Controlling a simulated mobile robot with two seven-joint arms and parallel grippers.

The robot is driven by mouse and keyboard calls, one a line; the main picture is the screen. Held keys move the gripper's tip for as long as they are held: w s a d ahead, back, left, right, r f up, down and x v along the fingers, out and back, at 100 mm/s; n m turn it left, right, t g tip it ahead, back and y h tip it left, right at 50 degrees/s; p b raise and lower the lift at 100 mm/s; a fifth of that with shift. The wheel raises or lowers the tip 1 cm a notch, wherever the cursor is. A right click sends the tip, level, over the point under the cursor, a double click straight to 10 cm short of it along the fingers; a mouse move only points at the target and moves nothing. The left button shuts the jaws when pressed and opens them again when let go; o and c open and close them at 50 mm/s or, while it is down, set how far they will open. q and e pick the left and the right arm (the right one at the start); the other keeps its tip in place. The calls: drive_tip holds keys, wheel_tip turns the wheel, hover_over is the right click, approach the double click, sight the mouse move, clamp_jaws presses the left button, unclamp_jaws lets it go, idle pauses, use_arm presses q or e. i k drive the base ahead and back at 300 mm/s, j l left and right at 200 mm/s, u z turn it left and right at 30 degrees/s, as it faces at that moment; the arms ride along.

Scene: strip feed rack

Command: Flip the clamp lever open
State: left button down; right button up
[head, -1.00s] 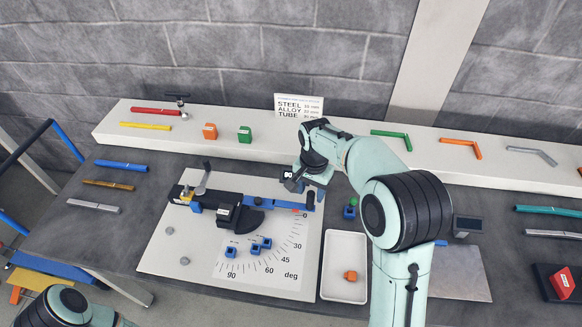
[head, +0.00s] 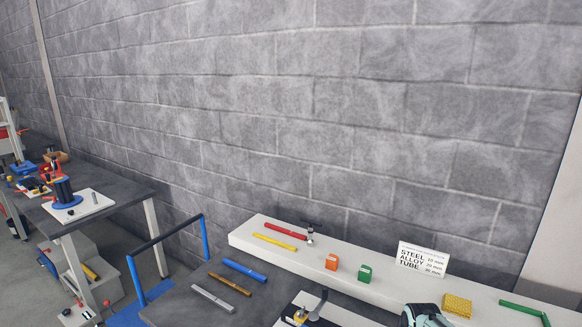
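Only the far left part of the bending fixture shows, at the bottom edge of the head view. The rest of the fixture is below the picture. A teal and black piece of my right arm shows at the bottom edge, to the right of the lever and apart from it in the picture. Neither gripper's fingers are in the picture.
A pale shelf (head: 380,284) carries red (head: 286,230) and yellow (head: 274,242) tubes, orange (head: 332,262) and green (head: 365,273) blocks, and a sign (head: 422,259). Blue, brown and grey tubes lie on the dark bench (head: 205,312). Another table (head: 115,185) stands at the left.

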sight(314, 316)
drive_tip(key=k+j, duration=0.15)
drive_tip(key=j, duration=0.15)
drive_tip(key=k+j, duration=0.15)
drive_tip(key=j, duration=0.2)
drive_tip(key=k+j, duration=0.15)
drive_tip(key=j, duration=0.15)
drive_tip(key=k+j, duration=0.15)
drive_tip(key=j, duration=0.15)
